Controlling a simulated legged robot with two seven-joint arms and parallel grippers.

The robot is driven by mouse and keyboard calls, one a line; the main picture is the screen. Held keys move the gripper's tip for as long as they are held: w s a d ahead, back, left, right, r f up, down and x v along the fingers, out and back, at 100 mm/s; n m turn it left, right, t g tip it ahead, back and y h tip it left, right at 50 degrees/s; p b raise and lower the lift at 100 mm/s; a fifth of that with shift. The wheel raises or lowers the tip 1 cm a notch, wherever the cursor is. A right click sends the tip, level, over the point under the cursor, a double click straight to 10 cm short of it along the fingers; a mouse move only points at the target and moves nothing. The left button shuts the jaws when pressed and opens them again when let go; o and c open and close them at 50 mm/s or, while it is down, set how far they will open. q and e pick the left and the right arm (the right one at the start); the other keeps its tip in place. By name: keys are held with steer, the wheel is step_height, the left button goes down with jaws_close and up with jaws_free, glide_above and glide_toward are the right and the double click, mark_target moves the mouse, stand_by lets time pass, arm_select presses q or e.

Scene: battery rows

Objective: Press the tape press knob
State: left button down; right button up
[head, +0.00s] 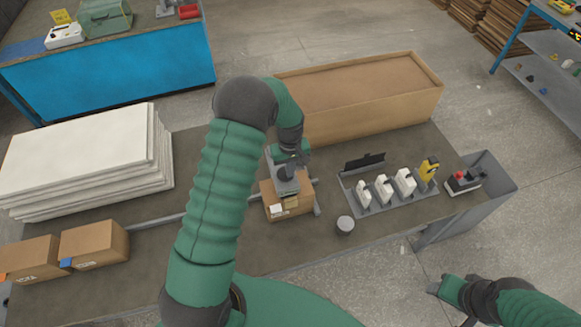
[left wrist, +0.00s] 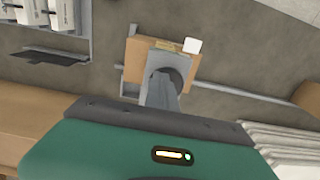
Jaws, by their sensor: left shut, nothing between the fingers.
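The tape press (head: 270,155) is a grey frame standing at a small cardboard box (head: 270,206) on the workbench. My left gripper (head: 288,172) is shut and empty, pointing down directly over the press and box. The press knob cannot be clearly made out in the head view; the gripper covers that spot. In the left wrist view the grey press top (left wrist: 158,62) lies over the box (left wrist: 133,62), with a dark round part (left wrist: 178,76) beside the fingers. Whether the fingers touch it I cannot tell. My right gripper (head: 450,303) hangs off the bench at lower right, its opening unclear.
A grey rail (head: 160,221) runs to two cardboard boxes (head: 93,245) at left. White sheets (head: 80,155) are stacked behind.

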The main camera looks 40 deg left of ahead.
arm_select(q)
steer(key=shift+a+f, duration=0.4)
steer(key=shift+a, duration=0.1)
steer(key=shift+s+a, duration=0.2)
steer(key=shift+a, duration=0.15)
steer(key=shift+s+a, duration=0.15)
steer(key=shift+a, duration=0.3)
steer(key=shift+r+p, duration=0.2)
steer(key=shift+p, duration=0.15)
steer(key=r+p, duration=0.2)
steer(key=w+r+p, duration=0.1)
steer(key=r+p, duration=0.1)
steer(key=r, duration=0.1)
steer(key=shift+d, duration=0.1)
arm_select(e)
step_height(320, 180, up, 4)
steer(key=a, duration=0.2)
arm_select(q)
steer(key=r+b, duration=0.1)
steer(key=b, duration=0.2)
step_height(320, 180, up, 8)
steer(key=b, duration=0.1)
steer(key=shift+s+d+b, duration=0.15)
steer(key=shift+d+b, duration=0.15)
steer(key=shift+b, duration=0.05)
arm_select(e)
steer(key=x, duration=0.2)
steer(key=s+x, duration=0.1)
steer(key=x, duration=0.1)
steer(key=shift+f, duration=0.2)
